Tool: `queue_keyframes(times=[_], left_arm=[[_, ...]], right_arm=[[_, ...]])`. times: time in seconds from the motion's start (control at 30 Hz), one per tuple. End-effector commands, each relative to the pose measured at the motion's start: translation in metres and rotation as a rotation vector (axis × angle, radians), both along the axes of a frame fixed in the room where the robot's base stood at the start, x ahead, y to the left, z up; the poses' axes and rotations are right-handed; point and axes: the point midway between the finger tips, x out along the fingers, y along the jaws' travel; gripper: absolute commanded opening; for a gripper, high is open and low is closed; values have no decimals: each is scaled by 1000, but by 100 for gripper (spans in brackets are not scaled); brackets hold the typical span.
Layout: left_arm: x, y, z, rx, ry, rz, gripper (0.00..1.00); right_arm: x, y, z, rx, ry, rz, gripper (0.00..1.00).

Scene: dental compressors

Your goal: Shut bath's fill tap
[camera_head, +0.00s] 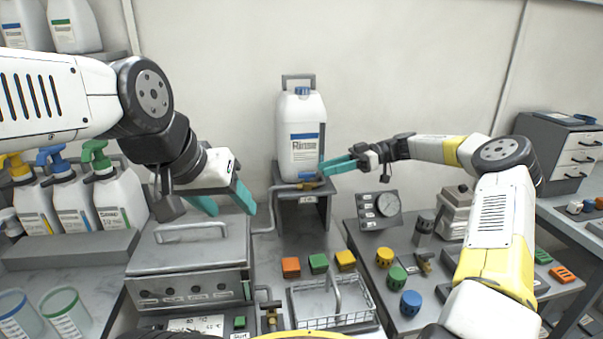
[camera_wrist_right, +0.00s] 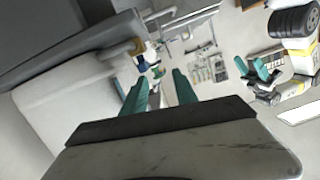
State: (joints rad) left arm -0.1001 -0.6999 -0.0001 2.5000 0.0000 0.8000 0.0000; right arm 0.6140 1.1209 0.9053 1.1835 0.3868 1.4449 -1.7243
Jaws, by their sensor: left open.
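The steel bath (camera_head: 190,262) stands at the left with its lid down. A pipe runs from it to a brass tap with a blue handle (camera_head: 307,176), low in front of the white rinse jug (camera_head: 301,135). My right gripper (camera_head: 322,168) is open and empty, its teal fingertips close to the right of this tap. I cannot tell whether they touch it. In the right wrist view the fingers (camera_wrist_right: 158,82) are apart, and the blue handle (camera_wrist_right: 140,63) shows beyond the left finger. My left gripper (camera_head: 228,207) is open and empty above the bath's lid.
Another brass tap (camera_head: 271,318) is at the bath's lower right. A wire basket (camera_head: 332,302) and coloured blocks (camera_head: 318,263) sit in the middle. Pump bottles (camera_head: 118,205) stand at the left.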

Motion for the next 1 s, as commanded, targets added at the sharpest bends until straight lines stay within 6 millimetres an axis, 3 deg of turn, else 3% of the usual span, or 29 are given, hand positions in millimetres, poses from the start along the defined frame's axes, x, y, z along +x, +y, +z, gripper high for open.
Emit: queue_keyframes(times=[0.2, 0.4, 0.8, 1.0], left_arm=[[0, 0, 0, 0, 0, 0, 55], [0, 0, 0, 0, 0, 0, 55], [0, 0, 0, 0, 0, 0, 55], [0, 0, 0, 0, 0, 0, 55]], right_arm=[[22, -22, -18, 161, -81, -45, 35], [22, -23, -22, 221, -94, -49, 35], [10, 33, -22, 222, -91, -49, 35], [6, 50, -22, 221, -91, -50, 35]])
